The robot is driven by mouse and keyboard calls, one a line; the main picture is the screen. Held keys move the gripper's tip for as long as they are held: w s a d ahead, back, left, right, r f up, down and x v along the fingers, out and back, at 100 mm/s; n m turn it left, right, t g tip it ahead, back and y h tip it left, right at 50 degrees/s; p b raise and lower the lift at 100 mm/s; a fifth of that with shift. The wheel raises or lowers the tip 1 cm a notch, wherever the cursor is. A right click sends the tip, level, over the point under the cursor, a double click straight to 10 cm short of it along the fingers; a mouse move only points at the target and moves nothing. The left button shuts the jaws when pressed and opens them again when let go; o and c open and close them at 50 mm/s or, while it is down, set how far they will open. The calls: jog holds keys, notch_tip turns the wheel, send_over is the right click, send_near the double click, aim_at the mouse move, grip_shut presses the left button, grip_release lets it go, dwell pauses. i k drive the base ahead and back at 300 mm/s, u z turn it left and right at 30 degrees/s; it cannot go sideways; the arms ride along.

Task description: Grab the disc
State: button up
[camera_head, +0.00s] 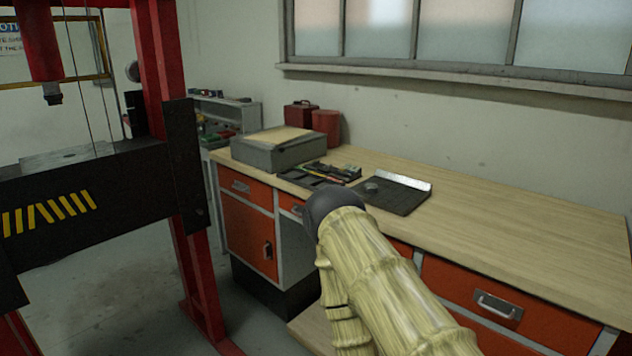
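A small grey round piece (371,187), which looks like the disc, lies on a dark flat tray (402,202) on the wooden workbench. It is small in the picture and its details cannot be made out. My arm, in a yellowish ribbed cover with a dark rounded joint, rises from the bottom right in front of the bench. The joint appears just below and left of the tray in the picture. My gripper does not show.
The workbench (520,222) has orange drawers and clear top to the right. Left of the dark tray lie a tool tray (318,177) and a grey box (272,152); two red containers (326,126) stand behind. A red press frame (165,60) stands at left.

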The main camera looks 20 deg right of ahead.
aim_at(369, 187)
jog(key=z, duration=0.05)
jog(key=i, duration=1.15)
jog(key=z, duration=0.4)
